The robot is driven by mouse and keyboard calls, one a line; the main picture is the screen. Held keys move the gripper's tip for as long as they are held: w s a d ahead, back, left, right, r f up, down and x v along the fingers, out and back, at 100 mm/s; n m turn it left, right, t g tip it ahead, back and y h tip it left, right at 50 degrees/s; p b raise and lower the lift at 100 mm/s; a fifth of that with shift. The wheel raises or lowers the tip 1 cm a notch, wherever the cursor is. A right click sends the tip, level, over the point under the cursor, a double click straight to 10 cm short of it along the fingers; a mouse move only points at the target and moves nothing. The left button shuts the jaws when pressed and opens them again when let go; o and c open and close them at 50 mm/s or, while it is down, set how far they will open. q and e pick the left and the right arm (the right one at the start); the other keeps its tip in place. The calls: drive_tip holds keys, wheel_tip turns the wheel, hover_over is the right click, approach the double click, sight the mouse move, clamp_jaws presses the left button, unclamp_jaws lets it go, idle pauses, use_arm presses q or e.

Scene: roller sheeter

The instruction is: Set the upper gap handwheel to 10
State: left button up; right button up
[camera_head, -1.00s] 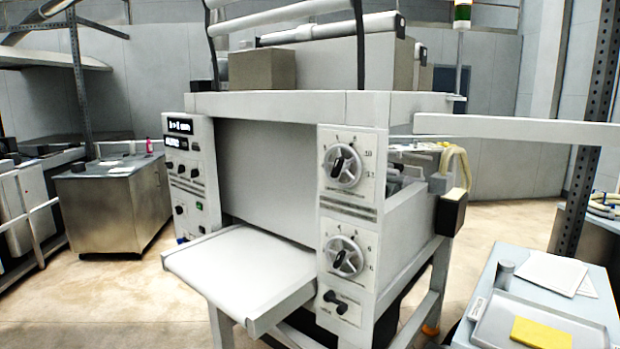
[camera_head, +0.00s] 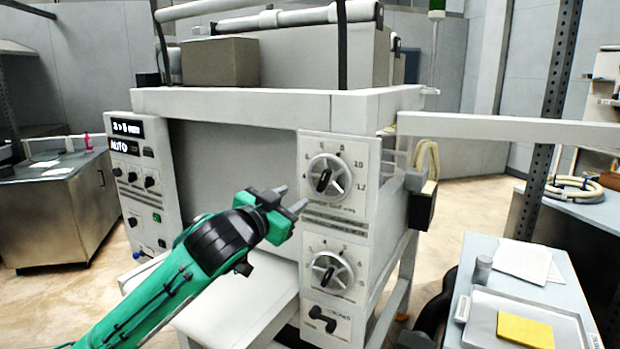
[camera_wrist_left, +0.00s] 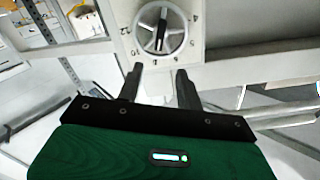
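The upper gap handwheel (camera_head: 326,177) is a round silver wheel with a dark bar grip across it, on the machine's right front panel. Numbers run around its dial; 10 and 12 stand at its right. The dark bar leans slightly from upright. The wheel also shows in the left wrist view (camera_wrist_left: 159,28), beyond the fingertips. My left gripper (camera_head: 292,199) is just left of and below this wheel, apart from it. Its two fingers (camera_wrist_left: 160,72) are open with nothing between them. A second, lower handwheel (camera_head: 329,272) sits below. My right gripper is not in view.
The machine's white feed table (camera_head: 235,311) juts out under my left arm. A left panel (camera_head: 141,180) carries displays and knobs. At right, a side table (camera_head: 463,290) holds a tray with a yellow pad (camera_head: 525,329). A white beam (camera_head: 500,127) extends right from the machine.

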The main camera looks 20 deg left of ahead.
sight(323, 179)
use_arm(q)
drive_tip(key=w+p, duration=0.1)
drive_tip(key=w, duration=0.3)
drive_tip(key=w+d+p, duration=0.1)
drive_tip(key=w+p, duration=0.1)
drive_tip(key=w, duration=0.1)
drive_tip(key=w+d+p, duration=0.1)
drive_tip(key=w, duration=0.3)
drive_tip(key=shift+w+d+r+p, duration=0.1)
drive_tip(key=shift+w+d+p, duration=0.05)
drive_tip(key=shift+w+p, duration=0.25)
drive_tip(key=shift+w+d, duration=0.1)
drive_tip(key=shift+w, duration=0.5)
drive_tip(key=shift+c, duration=0.3)
drive_tip(key=c, duration=0.7)
clamp_jaws()
